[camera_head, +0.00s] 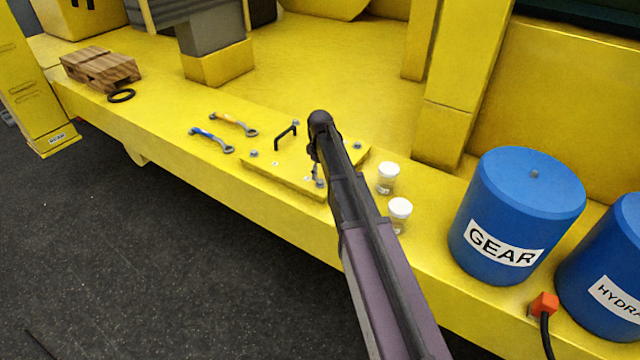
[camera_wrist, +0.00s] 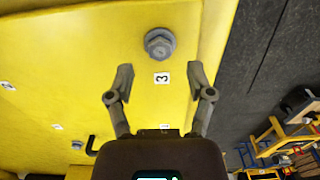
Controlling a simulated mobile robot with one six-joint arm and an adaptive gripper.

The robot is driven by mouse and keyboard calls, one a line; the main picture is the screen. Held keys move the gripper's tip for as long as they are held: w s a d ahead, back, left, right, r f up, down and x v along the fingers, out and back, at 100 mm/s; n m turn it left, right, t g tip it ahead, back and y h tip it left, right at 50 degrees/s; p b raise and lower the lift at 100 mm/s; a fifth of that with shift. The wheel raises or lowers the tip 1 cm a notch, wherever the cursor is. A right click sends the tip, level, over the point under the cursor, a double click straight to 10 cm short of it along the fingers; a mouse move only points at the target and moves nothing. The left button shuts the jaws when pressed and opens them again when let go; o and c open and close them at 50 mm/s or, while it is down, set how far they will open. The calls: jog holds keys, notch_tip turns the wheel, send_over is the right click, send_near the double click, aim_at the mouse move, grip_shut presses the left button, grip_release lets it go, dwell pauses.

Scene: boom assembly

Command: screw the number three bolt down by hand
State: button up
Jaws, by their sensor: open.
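The number three bolt (camera_wrist: 160,43) is a grey hex bolt with a washer, in the yellow plate beside a label "3" (camera_wrist: 162,79) in the wrist view. My gripper (camera_wrist: 157,80) is open and empty, its fingertips on either side of the label and short of the bolt. In the head view my gripper (camera_head: 315,160) hangs over the yellow cover plate (camera_head: 285,177), close above a bolt (camera_head: 320,183) near the plate's front corner. Other bolts sit at the plate's corners, one at the left (camera_head: 253,154) and one at the right (camera_head: 357,146).
Two wrenches, one blue (camera_head: 211,139) and one orange (camera_head: 233,123), lie left of the plate. Two white-lidded jars (camera_head: 388,178) (camera_head: 399,214) stand to the right, then a blue GEAR drum (camera_head: 515,215). Wooden blocks (camera_head: 100,68) and a black ring (camera_head: 121,96) lie far left.

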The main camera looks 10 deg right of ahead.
aim_at(320, 181)
jog(key=shift+f+b, duration=1.3)
jog(key=shift+f, duration=0.25)
jog(key=shift+c, duration=0.2)
grip_shut()
